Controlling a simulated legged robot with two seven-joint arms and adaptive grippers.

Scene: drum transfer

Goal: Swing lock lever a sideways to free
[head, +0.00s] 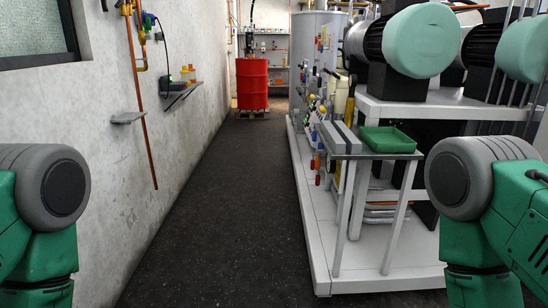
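I cannot pick out lock lever a in the head view. A red drum (252,84) stands upright at the far end of the aisle, on a low pallet-like base (252,114). A dark fitting with a hose (249,42) is above its top, too small to tell in detail. Small coloured knobs and fittings (318,105) line the side of the machine skid on the right; any lever among them is too small to make out. Only green and grey links of my two arms show at the lower left and right. Neither gripper is in view.
The dark floor aisle (225,200) is clear up to the drum. A white skid (320,265) with machinery borders it on the right, with a green tray (388,140) on a small stand.

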